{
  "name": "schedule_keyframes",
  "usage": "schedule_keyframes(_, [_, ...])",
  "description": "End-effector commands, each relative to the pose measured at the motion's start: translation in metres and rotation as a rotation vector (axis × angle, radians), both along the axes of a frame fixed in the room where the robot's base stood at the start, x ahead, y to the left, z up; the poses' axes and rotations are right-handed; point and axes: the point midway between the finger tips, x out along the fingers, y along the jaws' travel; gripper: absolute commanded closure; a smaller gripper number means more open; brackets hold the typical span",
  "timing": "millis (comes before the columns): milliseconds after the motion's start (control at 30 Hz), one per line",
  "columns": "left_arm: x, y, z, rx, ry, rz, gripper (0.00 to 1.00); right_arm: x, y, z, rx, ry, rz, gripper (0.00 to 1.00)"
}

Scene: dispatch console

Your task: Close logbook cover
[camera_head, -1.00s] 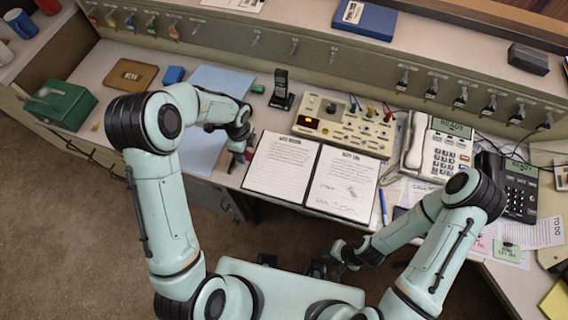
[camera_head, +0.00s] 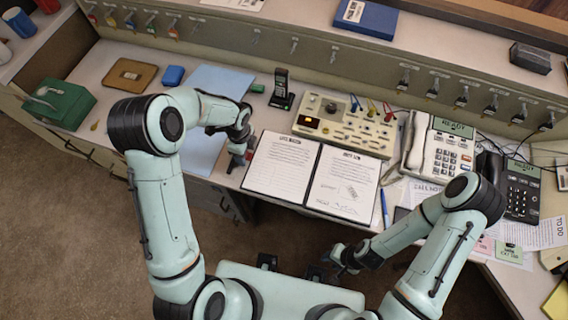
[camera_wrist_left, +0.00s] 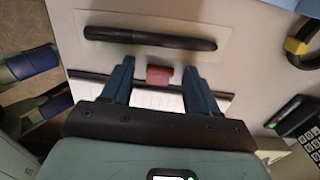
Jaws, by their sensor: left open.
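The logbook lies open on the desk, with a left page (camera_head: 282,165) and a right page (camera_head: 343,184) inside dark cover edges. My left gripper (camera_head: 236,160) is at the logbook's left edge. In the left wrist view my left gripper (camera_wrist_left: 160,84) is open, its two blue fingers apart on either side of a small red tab (camera_wrist_left: 158,75). The tab is at the dark cover edge (camera_wrist_left: 222,95); I cannot tell whether the fingers touch it. My right gripper (camera_head: 340,258) is in front of the desk, away from the logbook; its jaw opening is unclear.
A beige console (camera_head: 346,125) and a cordless handset (camera_head: 281,88) stand behind the logbook. A blue pen (camera_head: 384,208) and a desk phone (camera_head: 437,150) are to its right. A blue sheet (camera_head: 205,150) lies to its left. A dark pen (camera_wrist_left: 150,38) lies near the left fingers.

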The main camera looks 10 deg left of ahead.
Motion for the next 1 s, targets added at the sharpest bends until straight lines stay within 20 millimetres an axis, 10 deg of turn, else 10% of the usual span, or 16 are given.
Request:
schedule_keyframes(167, [0.000, 0.000, 0.000, 0.000, 0.000, 0.000, 0.81, 0.000, 0.000, 0.000, 0.000, 0.000, 0.000, 0.62])
schedule_keyframes(1000, [0.001, 0.000, 0.038, 0.000, -0.003, 0.000, 0.81, 0.017, 0.000, 0.023, 0.000, -0.019, 0.000, 0.62])
